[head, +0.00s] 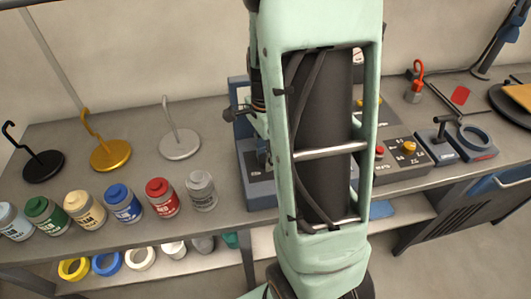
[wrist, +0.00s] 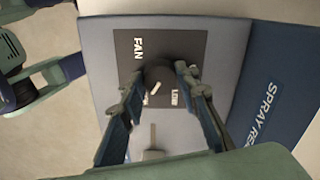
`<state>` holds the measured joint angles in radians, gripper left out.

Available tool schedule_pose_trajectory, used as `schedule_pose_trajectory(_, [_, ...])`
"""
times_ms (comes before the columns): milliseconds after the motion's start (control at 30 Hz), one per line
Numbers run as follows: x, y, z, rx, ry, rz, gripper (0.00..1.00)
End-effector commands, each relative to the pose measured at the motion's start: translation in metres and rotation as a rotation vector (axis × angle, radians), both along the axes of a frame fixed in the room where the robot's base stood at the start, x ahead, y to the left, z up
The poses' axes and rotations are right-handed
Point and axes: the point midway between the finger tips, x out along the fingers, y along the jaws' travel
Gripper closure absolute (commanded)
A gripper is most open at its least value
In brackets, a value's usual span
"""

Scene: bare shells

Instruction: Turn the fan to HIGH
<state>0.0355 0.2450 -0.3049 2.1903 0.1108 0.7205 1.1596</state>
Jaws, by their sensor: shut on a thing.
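In the wrist view the fan's control is a dark round knob (wrist: 158,76) with a white pointer line, on a dark square plate (wrist: 190,45) marked FAN and LOW. The pointer lies slanted in the picture, its lower end towards a label at the lower left that is mostly hidden. LOW stands to the right of the pointer. My gripper (wrist: 158,72) is shut on the knob, one finger on each side. In the head view my arm covers the fan knob and the gripper.
A blue panel marked SPRAY RE... (wrist: 265,105) stands right of the fan panel. In the head view, paint jars (head: 123,205) and hook stands (head: 110,154) fill the bench's left part. A box with red and yellow buttons (head: 395,170) stands right of my arm.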

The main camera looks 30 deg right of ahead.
Motion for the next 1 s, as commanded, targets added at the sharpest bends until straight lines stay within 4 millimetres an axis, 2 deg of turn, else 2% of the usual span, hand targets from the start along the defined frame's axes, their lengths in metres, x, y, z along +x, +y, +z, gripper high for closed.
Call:
schedule_pose_trajectory(567, [0.0006,-0.0002,0.0004,0.000,-0.002,-0.032,0.95])
schedule_pose_trajectory(600, [0.0006,-0.0002,0.0004,0.000,-0.002,-0.032,0.68])
schedule_pose_trajectory(733, [0.0005,-0.0002,0.0003,0.000,-0.001,-0.031,0.53])
schedule_pose_trajectory(1000, [0.0003,0.0000,0.0007,0.000,-0.001,-0.030,0.53])
